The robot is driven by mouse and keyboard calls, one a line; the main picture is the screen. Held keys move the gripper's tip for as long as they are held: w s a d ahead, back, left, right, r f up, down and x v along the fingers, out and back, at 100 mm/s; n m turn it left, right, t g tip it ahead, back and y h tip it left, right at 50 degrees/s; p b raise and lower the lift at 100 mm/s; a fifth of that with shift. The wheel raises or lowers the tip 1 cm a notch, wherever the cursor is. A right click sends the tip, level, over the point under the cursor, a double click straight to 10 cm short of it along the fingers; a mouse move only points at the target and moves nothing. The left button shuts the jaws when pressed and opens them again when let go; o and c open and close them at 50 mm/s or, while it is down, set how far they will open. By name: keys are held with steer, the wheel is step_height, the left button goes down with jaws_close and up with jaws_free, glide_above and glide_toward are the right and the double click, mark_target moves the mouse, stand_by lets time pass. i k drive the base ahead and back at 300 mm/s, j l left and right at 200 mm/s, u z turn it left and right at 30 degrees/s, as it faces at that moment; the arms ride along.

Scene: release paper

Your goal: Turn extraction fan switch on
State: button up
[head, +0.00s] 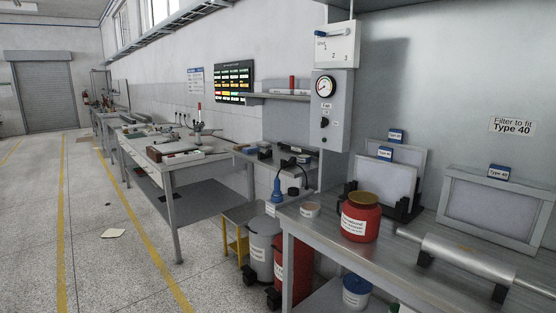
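A grey control box (343,110) is fixed upright to the post at the left edge of the metal back panel. It bears a round gauge (325,87), small labels, and a small dark knob or switch (324,123). The label text is too small to read surely, so I cannot tell whether this is the fan switch or how it is set. Above it is a white plate (337,46) with a blue-tipped lever and the numbers 1, 2 and 3. My gripper is not in view.
A metal bench (394,278) at right holds a red jar (361,222), framed filters (497,207) and a silver cylinder (456,252). A grey bin (263,248) and a red cylinder (293,265) stand left of it. Paper (113,233) lies on open floor at left.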

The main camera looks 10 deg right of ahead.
mark_target(324, 120)
steer(key=i, duration=1.05)
steer(key=i+l+u, duration=0.15)
steer(key=i, duration=0.9)
